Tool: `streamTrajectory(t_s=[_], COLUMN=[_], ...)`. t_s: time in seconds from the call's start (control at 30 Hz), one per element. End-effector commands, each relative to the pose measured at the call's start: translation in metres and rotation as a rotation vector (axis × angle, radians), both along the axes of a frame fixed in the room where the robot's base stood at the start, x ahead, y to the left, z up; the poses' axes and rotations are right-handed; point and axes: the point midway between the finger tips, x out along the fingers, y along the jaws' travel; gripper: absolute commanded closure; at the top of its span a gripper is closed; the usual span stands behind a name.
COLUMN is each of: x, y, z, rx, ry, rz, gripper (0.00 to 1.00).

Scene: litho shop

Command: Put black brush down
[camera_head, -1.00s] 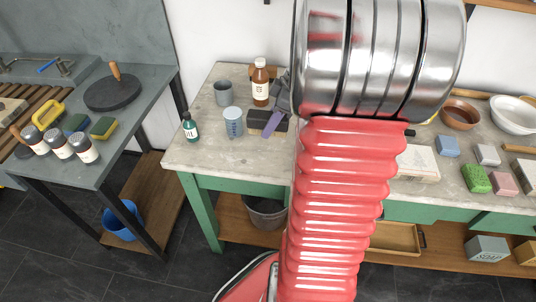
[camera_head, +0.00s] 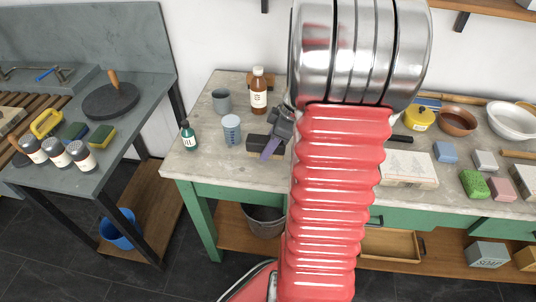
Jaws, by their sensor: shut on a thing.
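The black brush (camera_head: 256,144) shows as a dark block at the left part of the stone-topped table (camera_head: 205,166), just right of a blue measuring cup. My gripper (camera_head: 272,145), grey with a purple finger, is shut on it from above. My red arm and its metal rings hide the table to the right of the gripper. I cannot tell whether the brush touches the tabletop or is slightly above it.
Near the brush stand the blue cup (camera_head: 231,130), a grey cup (camera_head: 221,100), a brown bottle (camera_head: 258,92) and a green bottle (camera_head: 188,136). The table's front left is clear. Right of my arm lie a pale slab (camera_head: 408,168) and several coloured blocks.

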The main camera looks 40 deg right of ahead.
Motion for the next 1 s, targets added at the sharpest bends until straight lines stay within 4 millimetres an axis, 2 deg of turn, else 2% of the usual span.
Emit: streamTrajectory(t_s=[0.3,0.7,0.73,1.0], x=[0.000,0.000,0.000,0.000], y=[0.001,0.000,0.000,0.000], z=[-0.034,-0.038,-0.038,-0.038], rx=[0.002,0.000,0.000,0.000], ry=[0.002,0.000,0.001,0.000], rz=[0.001,0.001,0.001,0.001], gripper=[0.84,0.84,0.64,0.47])
